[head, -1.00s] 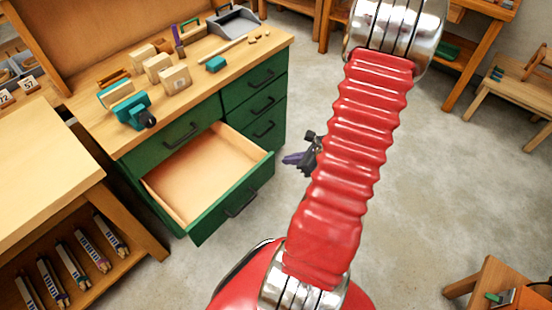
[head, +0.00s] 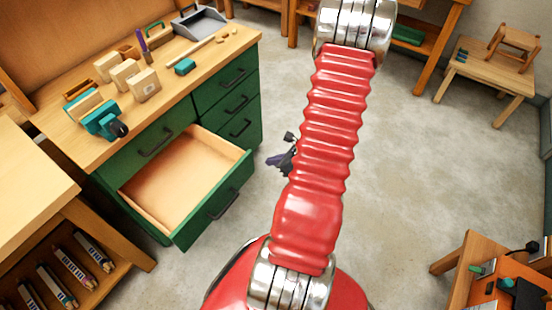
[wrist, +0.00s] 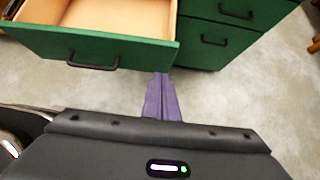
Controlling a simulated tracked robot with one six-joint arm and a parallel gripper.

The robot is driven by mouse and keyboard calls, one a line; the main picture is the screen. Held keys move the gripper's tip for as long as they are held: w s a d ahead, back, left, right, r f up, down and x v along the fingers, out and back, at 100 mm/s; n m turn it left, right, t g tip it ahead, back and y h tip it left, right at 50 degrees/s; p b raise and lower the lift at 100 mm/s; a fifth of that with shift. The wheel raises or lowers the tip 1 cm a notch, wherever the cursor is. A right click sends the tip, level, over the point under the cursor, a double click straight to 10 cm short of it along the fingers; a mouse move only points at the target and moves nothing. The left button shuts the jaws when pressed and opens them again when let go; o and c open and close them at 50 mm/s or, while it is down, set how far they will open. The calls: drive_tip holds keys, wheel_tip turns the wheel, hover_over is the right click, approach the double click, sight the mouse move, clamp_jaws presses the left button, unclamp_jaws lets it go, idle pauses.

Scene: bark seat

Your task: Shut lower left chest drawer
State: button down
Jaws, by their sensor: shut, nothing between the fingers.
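The lower left drawer (head: 213,208) of the green chest is pulled well out, its pale wooden inside empty. Its green front and dark handle also show in the wrist view (wrist: 92,50). My gripper (head: 276,163) is partly hidden behind my red arm in the head view, just right of the drawer front's right end. In the wrist view my purple fingers (wrist: 162,80) are together, with nothing between them. Their tips point towards the chest, near the right end of the drawer front. I cannot tell whether they touch it.
The upper left drawer (head: 150,143) and the right-hand drawers (head: 238,103) are shut. Wooden blocks, a teal tool (head: 103,121) and a grey tray (head: 200,24) are on the chest top. A wooden bench (head: 40,195) stands left. Open floor (head: 395,140) lies right.

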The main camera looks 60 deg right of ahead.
sight(247, 159)
drive_tip(key=x, duration=0.3)
drive_tip(key=w+r+x, duration=0.1)
drive_tip(key=x, duration=0.5)
drive_tip(key=shift+w+r, duration=0.25)
drive_tip(key=shift+w, duration=0.5)
